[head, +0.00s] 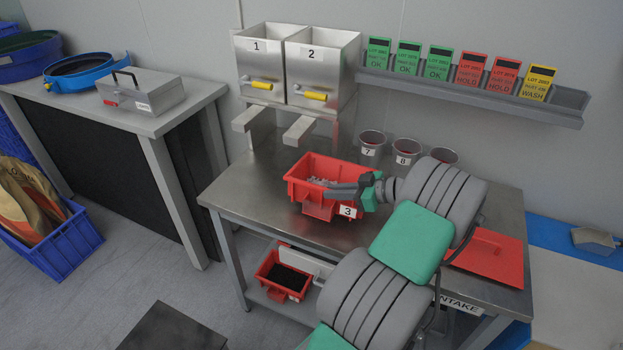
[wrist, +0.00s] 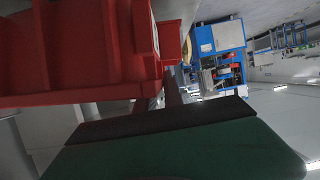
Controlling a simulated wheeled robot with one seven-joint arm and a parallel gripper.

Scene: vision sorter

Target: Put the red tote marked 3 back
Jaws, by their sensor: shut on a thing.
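The red tote marked 3 (head: 305,168) is at the steel table's top, near its left part, with small grey pieces inside. Its white label with the 3 faces the front right. My gripper (head: 345,190) reaches in from the right and is shut on the tote's front side. In the wrist view the tote (wrist: 70,50) fills the upper left, close to the gripper's dark finger (wrist: 165,120). I cannot tell whether the tote touches the table or hangs just above it.
The steel table (head: 250,190) carries grey cups (head: 372,143) at the back. Bins 1 and 2 (head: 262,60) stand behind the tote on a frame with two arms. A red tote with dark contents (head: 285,278) sits on the lower shelf. A red plate (head: 490,258) lies at the right.

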